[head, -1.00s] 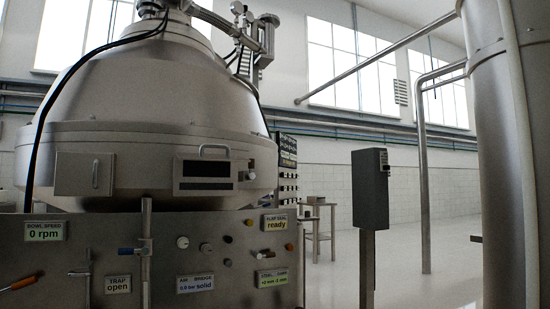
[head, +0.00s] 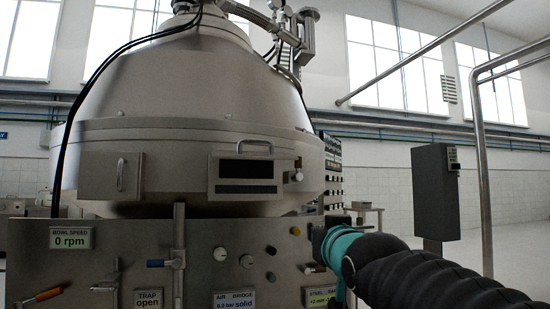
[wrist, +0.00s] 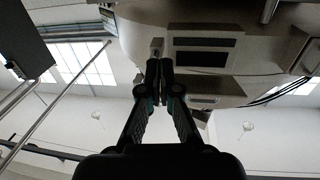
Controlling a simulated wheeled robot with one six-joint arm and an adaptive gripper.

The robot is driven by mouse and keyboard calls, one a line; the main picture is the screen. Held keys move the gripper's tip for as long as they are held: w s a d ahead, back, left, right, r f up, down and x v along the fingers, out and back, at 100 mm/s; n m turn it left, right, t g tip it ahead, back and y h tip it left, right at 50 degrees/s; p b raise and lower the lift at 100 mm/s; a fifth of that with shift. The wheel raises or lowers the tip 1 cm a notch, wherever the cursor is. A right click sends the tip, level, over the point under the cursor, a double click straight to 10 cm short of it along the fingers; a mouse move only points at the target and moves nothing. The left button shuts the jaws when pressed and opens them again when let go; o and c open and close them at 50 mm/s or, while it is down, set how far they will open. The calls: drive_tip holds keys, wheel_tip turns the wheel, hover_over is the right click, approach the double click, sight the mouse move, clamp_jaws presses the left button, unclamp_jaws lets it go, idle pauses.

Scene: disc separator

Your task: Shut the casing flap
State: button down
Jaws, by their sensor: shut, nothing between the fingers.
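The steel separator casing (head: 200,110) carries a panel with a dark window (head: 247,170), an arched handle (head: 255,143) on top and a knob (head: 293,176) at its right. I take this panel to be the flap; its edges stand slightly proud of the casing, and I cannot tell whether it is latched. A plain panel with an upright handle (head: 110,176) sits to its left. In the wrist view, which is upside down, my gripper (wrist: 159,68) is shut and empty, its tips near the knob (wrist: 157,44) and beside the window panel (wrist: 200,58). I cannot tell whether they touch.
The control panel (head: 220,240) under the casing has knobs, levers and small displays. My arm reaches in from the lower right. A grey post box (head: 435,190) and a pipe (head: 481,150) stand at the right, with open floor around them.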

sight(272, 145)
drive_tip(key=w+a+r+n+t+y, duration=0.1)
drive_tip(key=a+r+t+y, duration=0.15)
drive_tip(key=r, duration=0.55)
drive_tip(key=w+a+r+n+t+y, duration=0.1)
drive_tip(key=w+a+r+t+y, duration=0.15)
drive_tip(key=r, duration=0.65)
drive_tip(key=w+a+r+h+p, duration=0.1)
drive_tip(key=w+a+r+p, duration=0.2)
drive_tip(key=w+r, duration=0.35)
drive_tip(key=shift+w+f+b, duration=0.1)
drive_tip(key=shift+w+f, duration=0.15)
drive_tip(key=shift+f, duration=0.7)
drive_tip(key=shift+w+f+b, duration=0.1)
drive_tip(key=shift+w+f, duration=0.1)
drive_tip(key=shift+f, duration=0.7)
drive_tip(key=shift+w+f+b, duration=0.1)
drive_tip(key=shift+w+f, duration=0.15)
drive_tip(key=shift+f, duration=0.7)
drive_tip(key=shift+a, duration=0.1)
